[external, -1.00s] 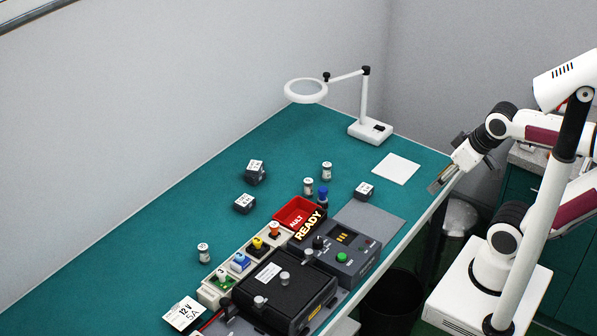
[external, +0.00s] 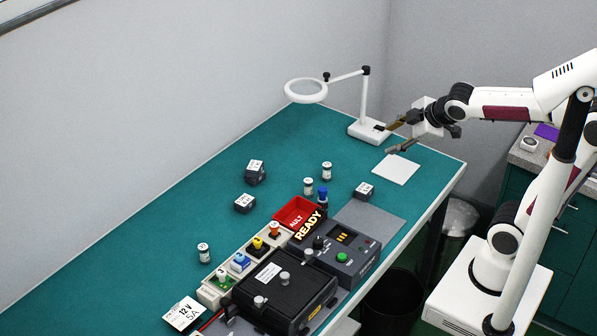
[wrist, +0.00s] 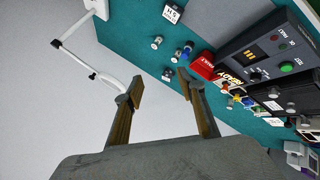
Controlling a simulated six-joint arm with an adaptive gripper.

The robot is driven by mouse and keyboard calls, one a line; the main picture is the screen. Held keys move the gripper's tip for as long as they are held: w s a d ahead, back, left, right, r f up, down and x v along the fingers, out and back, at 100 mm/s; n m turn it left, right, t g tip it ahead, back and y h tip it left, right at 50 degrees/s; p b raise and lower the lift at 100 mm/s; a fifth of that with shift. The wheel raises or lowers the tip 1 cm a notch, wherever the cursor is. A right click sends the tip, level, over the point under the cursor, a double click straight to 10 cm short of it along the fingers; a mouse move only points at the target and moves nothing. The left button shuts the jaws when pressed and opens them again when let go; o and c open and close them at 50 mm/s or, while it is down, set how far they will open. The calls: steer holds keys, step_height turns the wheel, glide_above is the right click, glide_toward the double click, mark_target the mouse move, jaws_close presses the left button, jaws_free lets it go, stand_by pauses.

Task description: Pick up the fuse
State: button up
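Several small labelled cylinders that look like fuses stand on the green table: one at the back (external: 327,171), one just in front of it (external: 308,187), and one at the far left (external: 204,253). I cannot tell which one is meant. A blue-topped piece (external: 322,196) stands beside the red bin. Two cylinders also show in the wrist view, one farther left (wrist: 156,42) and one nearer the blue piece (wrist: 175,57). My gripper (external: 389,138) is open and empty, above the table near the lamp base. Its two fingers (wrist: 160,86) are apart, with nothing between them.
A magnifier lamp (external: 370,130) stands at the back. A white pad (external: 397,169) lies below my gripper. Dark labelled blocks (external: 255,172) lie mid-table. The red bin (external: 290,212), READY sign (external: 309,226) and dark tester (external: 345,262) crowd the front. The left part is mostly clear.

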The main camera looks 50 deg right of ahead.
steer(key=w+a+f+n+t+y, duration=0.1)
steer(key=w+a+n+y, duration=0.1)
steer(key=w+a+n, duration=0.4)
steer(key=w+a+n+t+y, duration=0.1)
steer(key=w+a+n, duration=0.2)
steer(key=w+n, duration=0.6)
steer(key=w+a+f+n+t+y, duration=0.15)
steer(key=w+a+n, duration=0.3)
steer(key=w, duration=0.55)
steer(key=n+g+y, duration=0.6)
steer(key=n+y, duration=0.3)
steer(key=n, duration=1.2)
glide_toward(206, 245)
steer(key=shift+s+d+m, duration=0.25)
steer(key=shift+d, duration=0.3)
steer(key=shift+x, duration=3.4)
steer(key=shift+a+r, duration=0.1)
steer(key=shift+r, duration=0.05)
steer(key=shift+x, duration=2.55)
